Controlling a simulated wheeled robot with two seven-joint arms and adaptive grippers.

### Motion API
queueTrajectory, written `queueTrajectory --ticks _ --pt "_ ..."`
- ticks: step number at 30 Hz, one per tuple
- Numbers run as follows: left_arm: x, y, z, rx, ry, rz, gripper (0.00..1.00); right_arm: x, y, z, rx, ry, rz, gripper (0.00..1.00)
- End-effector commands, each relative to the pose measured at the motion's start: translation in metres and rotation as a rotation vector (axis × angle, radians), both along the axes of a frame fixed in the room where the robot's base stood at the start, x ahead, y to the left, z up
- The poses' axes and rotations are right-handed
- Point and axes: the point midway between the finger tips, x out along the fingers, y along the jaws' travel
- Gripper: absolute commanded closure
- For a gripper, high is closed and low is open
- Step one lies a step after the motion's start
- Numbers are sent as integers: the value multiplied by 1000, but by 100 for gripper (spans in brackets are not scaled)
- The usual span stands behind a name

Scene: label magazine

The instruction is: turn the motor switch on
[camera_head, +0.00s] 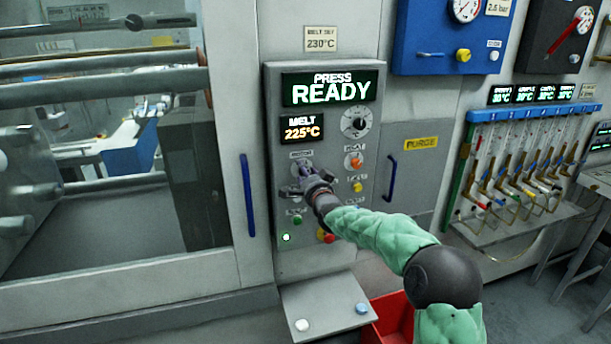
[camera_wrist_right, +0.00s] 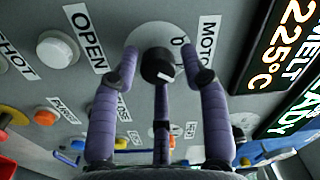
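The control panel (camera_head: 335,130) stands upright ahead, its screen reading PRESS READY and MELT 225°C. The motor switch (camera_wrist_right: 157,65) is a black round knob with a white mark on a pale disc, beside the MOTOR label (camera_wrist_right: 207,42). In the head view my right gripper (camera_head: 308,174) is at the left of the panel, below the upper row of displays, and largely covers the switch. In the wrist view my right gripper (camera_wrist_right: 165,68) is open, with its purple fingers on both sides of the knob and a visible gap at each side. My left gripper is not in view.
Blue handles (camera_head: 248,195) flank the panel. A small shelf (camera_head: 325,300) and a red bin (camera_head: 395,318) are below.

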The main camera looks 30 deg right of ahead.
Motion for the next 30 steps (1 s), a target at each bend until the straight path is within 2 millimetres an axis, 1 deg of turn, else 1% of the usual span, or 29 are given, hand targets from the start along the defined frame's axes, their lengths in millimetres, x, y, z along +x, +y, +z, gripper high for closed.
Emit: queueTrajectory --ticks 10,14,17,20,30 --pt "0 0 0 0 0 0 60 0 1 -1 -2 2 1 44" --pt "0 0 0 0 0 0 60 -6 2 -2 -1 4 2 44" --pt "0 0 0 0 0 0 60 -17 4 -1 -2 2 1 44" --pt "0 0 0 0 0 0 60 -31 7 -1 -2 2 0 44" --pt "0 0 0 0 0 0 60 -84 19 -3 -2 1 -1 44"
